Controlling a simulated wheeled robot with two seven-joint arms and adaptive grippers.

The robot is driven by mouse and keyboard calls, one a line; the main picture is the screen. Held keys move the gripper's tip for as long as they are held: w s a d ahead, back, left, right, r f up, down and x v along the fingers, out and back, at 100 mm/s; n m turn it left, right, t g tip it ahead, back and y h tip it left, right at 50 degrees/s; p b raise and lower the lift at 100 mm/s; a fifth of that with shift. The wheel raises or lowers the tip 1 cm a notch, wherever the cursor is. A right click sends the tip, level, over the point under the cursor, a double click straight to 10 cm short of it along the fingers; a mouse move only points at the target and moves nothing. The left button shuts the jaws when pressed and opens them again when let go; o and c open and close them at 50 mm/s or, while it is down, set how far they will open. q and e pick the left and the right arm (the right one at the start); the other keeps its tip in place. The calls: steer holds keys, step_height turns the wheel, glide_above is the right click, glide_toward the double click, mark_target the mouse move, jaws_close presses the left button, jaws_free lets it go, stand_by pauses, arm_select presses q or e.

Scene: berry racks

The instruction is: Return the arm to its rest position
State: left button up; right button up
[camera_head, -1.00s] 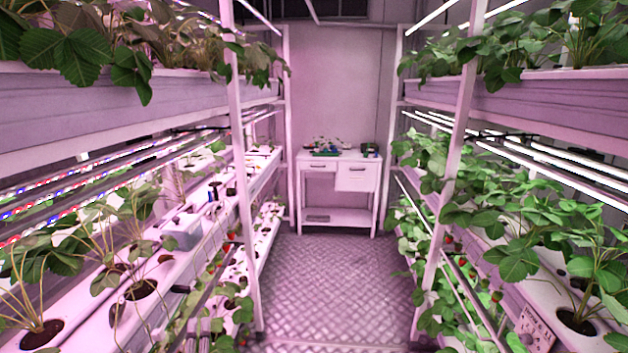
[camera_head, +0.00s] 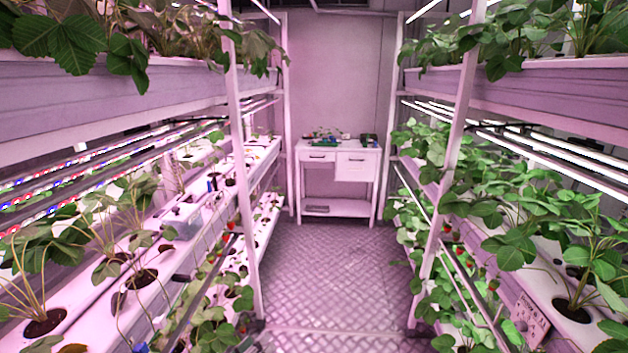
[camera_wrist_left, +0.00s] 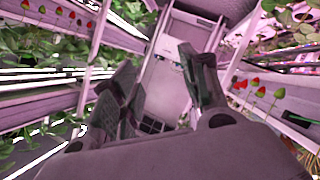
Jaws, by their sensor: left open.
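My left gripper (camera_wrist_left: 158,62) shows in the left wrist view. Its two dark fingers stand well apart with nothing between them, so it is open and empty. Beyond the gap are the pale wall and the white table down the aisle. In the head view at most a small dark bit shows at the bottom edge, too little to make out. My right gripper is in neither view.
Plant racks flank the aisle, with a left post (camera_head: 238,150) and a right post (camera_head: 450,150). Ripe strawberries (camera_wrist_left: 258,91) hang right of my fingers. The patterned floor (camera_head: 335,270) is clear up to the white table (camera_head: 337,176).

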arm_select(q)
steer(key=s+a+f+m+g+y, duration=0.25)
steer(key=s+a+f+g, duration=0.2)
steer(key=s, duration=0.35)
steer(key=s+a+f+m+g+y, duration=0.25)
steer(key=s+a+f+g, duration=0.2)
steer(key=s, duration=0.25)
steer(key=s+f+g, duration=0.1)
steer(key=s+f, duration=0.1)
steer(key=f, duration=1.4)
steer(key=s+f+g, duration=0.1)
steer(key=s+f, duration=0.1)
steer(key=f, duration=1.5)
steer(key=s+a+f, duration=0.1)
steer(key=s+f, duration=0.8)
steer(key=s, duration=0.1)
steer(key=s+a+f+g+y, duration=0.1)
steer(key=s+a+f, duration=0.1)
steer(key=s+f, duration=0.7)
steer(key=shift+s+a+f, duration=0.25)
steer(key=shift+s+f, duration=0.15)
steer(key=shift+s, duration=0.8)
